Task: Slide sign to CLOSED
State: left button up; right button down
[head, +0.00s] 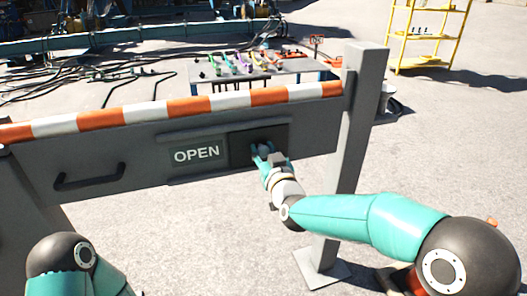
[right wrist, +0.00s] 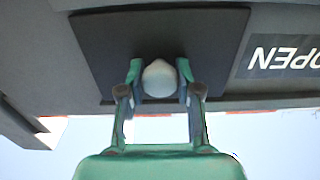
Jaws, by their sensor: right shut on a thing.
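The sliding sign is a dark panel (head: 243,151) in a frame on the grey barrier board. The word OPEN (head: 196,154) shows to the left of the panel. In the right wrist view the panel (right wrist: 100,50) fills the upper middle, and OPEN (right wrist: 285,59) appears upside down at the right. A pale round knob (right wrist: 159,80) sticks out of the panel. My right gripper (head: 262,150) is shut on the knob, with one finger on each side of it in the wrist view (right wrist: 159,75). The word CLOSED is not visible. My left gripper is out of view.
The barrier board has an orange and white striped top (head: 190,107) and a black handle (head: 90,177) at left. A grey post (head: 352,130) stands right of the sign. Behind are a table (head: 285,77) with coloured tools and a yellow shelf (head: 425,35).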

jog(key=s+a, duration=0.1)
jog(key=a, duration=0.4)
jog(key=s+a+p, duration=0.1)
jog(key=s+a, duration=0.1)
jog(key=a, duration=0.3)
jog(key=s+a+p, duration=0.1)
jog(key=s+a, duration=0.1)
jog(key=a, duration=0.4)
jog(key=shift+s+a, duration=0.1)
jog(key=shift+s, duration=0.05)
jog(key=c, duration=0.8)
grip_release()
jog(key=shift+a, duration=0.1)
jog(key=shift+s+d, duration=0.2)
send_near(195, 154)
jog(key=v, duration=0.6)
jog(key=shift+a, duration=0.1)
jog(key=shift+f, duration=0.1)
